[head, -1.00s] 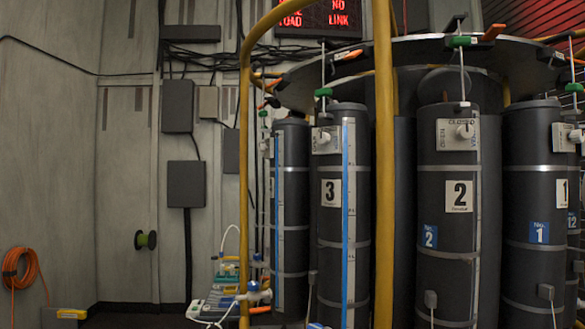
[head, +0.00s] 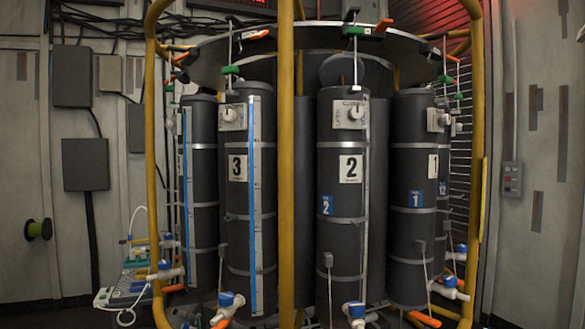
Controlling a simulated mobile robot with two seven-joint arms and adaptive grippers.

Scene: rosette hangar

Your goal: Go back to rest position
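Neither of my grippers shows in the head view. The view faces a round rack of dark grey cylinders inside a yellow tube frame (head: 286,150). The cylinder marked 3 (head: 238,205) stands left of centre, the one marked 2 (head: 340,240) right of centre, and the one marked 1 (head: 408,240) further right. All stand upright. White valve knobs sit near their tops, and blue-and-white valves, such as the one below cylinder 2 (head: 355,311), sit low down.
Teal and white equipment (head: 128,287) stands low beside the frame. A grey wall with a small switch box (head: 512,179) is at the right.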

